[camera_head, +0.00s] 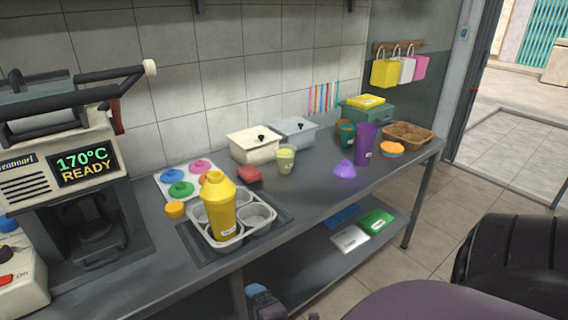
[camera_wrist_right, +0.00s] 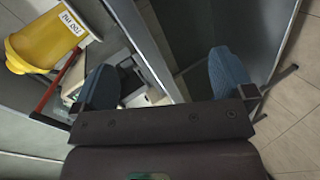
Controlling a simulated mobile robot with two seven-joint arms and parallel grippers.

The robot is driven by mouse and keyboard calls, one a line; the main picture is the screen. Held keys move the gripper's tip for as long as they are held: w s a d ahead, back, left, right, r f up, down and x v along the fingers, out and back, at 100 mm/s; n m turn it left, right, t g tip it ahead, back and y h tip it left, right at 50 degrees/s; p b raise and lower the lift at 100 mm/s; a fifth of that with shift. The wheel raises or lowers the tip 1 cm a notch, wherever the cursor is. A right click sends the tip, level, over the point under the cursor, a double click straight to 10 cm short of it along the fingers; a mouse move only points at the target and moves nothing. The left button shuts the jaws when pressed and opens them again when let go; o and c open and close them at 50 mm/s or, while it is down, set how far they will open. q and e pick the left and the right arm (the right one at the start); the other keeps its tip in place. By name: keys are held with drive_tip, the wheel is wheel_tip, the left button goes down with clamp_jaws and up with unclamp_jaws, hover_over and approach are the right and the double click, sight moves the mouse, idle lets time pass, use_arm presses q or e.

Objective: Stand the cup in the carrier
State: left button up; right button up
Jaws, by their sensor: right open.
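The yellow cup (camera_head: 221,212), with a yellow domed lid, stands roughly upright in the metal carrier (camera_head: 262,229). It is in the front left part of the carrier, and its base is partly hidden by the rim. The carrier has several round wells; the others in sight look empty. The yellow cup also shows at the upper left of the right wrist view (camera_wrist_right: 42,40), outside the fingers. My right gripper (camera_wrist_right: 165,80) is open, with nothing between its blue fingers. It shows in the head view (camera_head: 265,300) at the counter's front edge, apart from the cup. My left gripper is not in view.
A tray of coloured lids (camera_head: 180,181) lies behind the carrier. A press reading 170°C (camera_head: 85,165) stands left. A purple cup (camera_head: 364,145), a purple lid (camera_head: 344,169) and a pale green cup (camera_head: 285,160) stand farther right. The counter between carrier and purple lid is clear.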

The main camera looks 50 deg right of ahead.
drive_tip(key=s+a+f+m+g+y, duration=0.1)
drive_tip(key=s+f+m+y, duration=0.2)
drive_tip(key=s+f+m, duration=0.3)
drive_tip(key=shift+s+a+f+m+g, duration=0.15)
drive_tip(key=shift+s+a+m+g, duration=0.2)
drive_tip(key=shift+s+m, duration=2.05)
drive_tip(key=shift+w+m, duration=0.5)
drive_tip(key=shift+w, duration=0.2)
